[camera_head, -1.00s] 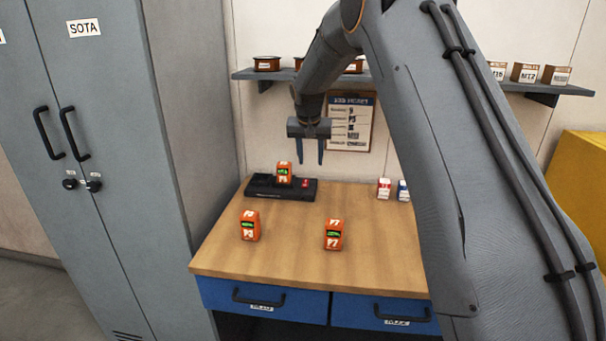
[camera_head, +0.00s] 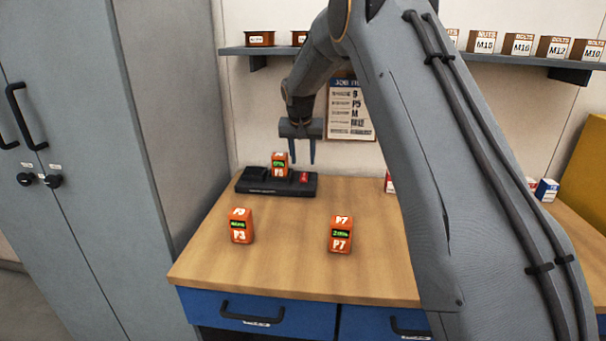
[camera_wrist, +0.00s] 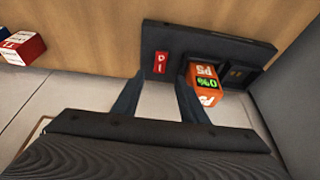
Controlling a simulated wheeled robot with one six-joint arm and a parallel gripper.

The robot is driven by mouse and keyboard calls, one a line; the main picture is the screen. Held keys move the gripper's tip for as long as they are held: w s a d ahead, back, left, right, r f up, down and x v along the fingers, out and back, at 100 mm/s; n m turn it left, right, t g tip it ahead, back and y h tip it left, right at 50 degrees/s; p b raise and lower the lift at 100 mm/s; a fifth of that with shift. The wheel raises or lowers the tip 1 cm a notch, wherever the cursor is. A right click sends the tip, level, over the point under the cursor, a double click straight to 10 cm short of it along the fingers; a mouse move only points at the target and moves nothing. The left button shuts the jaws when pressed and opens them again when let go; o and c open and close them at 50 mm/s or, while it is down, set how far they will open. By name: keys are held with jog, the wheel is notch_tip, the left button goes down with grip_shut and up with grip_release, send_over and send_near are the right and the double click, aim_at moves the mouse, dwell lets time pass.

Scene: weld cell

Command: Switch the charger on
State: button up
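The charger (camera_head: 262,187) is a black block with bays at the back of the wooden bench. An orange battery marked P5 (camera_head: 280,166) stands in one bay. A red switch (camera_head: 304,177) sits at the charger's right end; it also shows in the wrist view (camera_wrist: 161,63), with white marks on it. My gripper (camera_head: 302,163) is open and empty, pointing down above the charger's right part. In the wrist view its two fingers (camera_wrist: 158,88) are apart, with the switch beyond and between them and the P5 battery (camera_wrist: 206,79), display reading 0%, beside one finger.
Orange batteries P3 (camera_head: 241,226) and P7 (camera_head: 340,235) stand on the bench (camera_head: 285,270) front. Small boxes (camera_head: 546,190) stand at the right. A shelf (camera_head: 235,51) and a job sheet (camera_head: 350,110) are on the wall. A grey cabinet (camera_head: 110,120) stands left.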

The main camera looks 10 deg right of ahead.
aim_at(304, 176)
jog(key=shift+p+x, duration=1.1)
jog(key=shift+x, duration=2.5)
jog(key=shift+s, duration=0.1)
